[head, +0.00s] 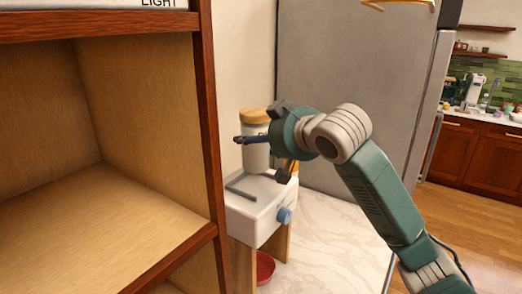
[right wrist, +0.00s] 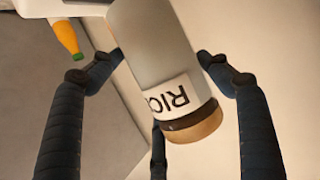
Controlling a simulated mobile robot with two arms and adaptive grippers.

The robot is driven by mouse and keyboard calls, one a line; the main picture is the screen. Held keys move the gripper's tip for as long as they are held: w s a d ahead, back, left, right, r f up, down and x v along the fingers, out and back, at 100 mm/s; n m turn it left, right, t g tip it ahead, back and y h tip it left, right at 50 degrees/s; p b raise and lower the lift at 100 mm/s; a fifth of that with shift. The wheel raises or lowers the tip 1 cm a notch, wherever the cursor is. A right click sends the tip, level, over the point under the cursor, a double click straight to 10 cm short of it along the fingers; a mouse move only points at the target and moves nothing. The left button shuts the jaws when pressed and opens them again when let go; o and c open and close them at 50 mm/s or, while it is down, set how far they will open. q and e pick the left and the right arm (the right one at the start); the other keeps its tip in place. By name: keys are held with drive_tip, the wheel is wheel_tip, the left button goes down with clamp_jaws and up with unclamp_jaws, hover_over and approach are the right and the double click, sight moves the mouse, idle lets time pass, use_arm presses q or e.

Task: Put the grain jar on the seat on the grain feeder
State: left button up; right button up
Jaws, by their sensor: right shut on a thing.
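The grain jar (head: 256,156) is a pale upright cylinder with a tan lid, seen in the head view over the feeder. In the right wrist view the jar (right wrist: 160,45) shows a white label with black letters, partly readable as "RIC". My right gripper (head: 262,152) is shut on the jar, with dark fingers on both sides of it. The grain feeder (head: 257,213) is a white box with a blue knob on its front and a grey bracket on top. The jar's base is at the feeder's top; I cannot tell whether it touches the seat. My left gripper is not in view.
A red bowl (head: 265,267) sits below the feeder. A wooden shelf unit (head: 208,130) stands close on the left, and a large grey fridge (head: 350,70) behind. An orange bottle-like thing (right wrist: 66,38) is near the jar. The pale marble surface (head: 325,235) right of the feeder is clear.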

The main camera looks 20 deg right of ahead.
sight(267, 155)
drive_tip(key=shift+f, duration=0.55)
wheel_tip(267, 155, down, 3)
drive_tip(key=shift+f+p, duration=0.1)
drive_tip(key=shift+p, duration=0.3)
drive_tip(key=shift+f, duration=0.3)
drive_tip(key=o, duration=1.7)
drive_tip(key=shift+f, duration=0.2)
drive_tip(key=shift+s, duration=0.1)
drive_tip(key=shift+r, duration=0.1)
drive_tip(key=shift+s, duration=0.2)
drive_tip(key=b+v, duration=0.3)
drive_tip(key=v, duration=0.8)
drive_tip(key=shift+s+r, duration=0.2)
drive_tip(key=shift+r, duration=0.05)
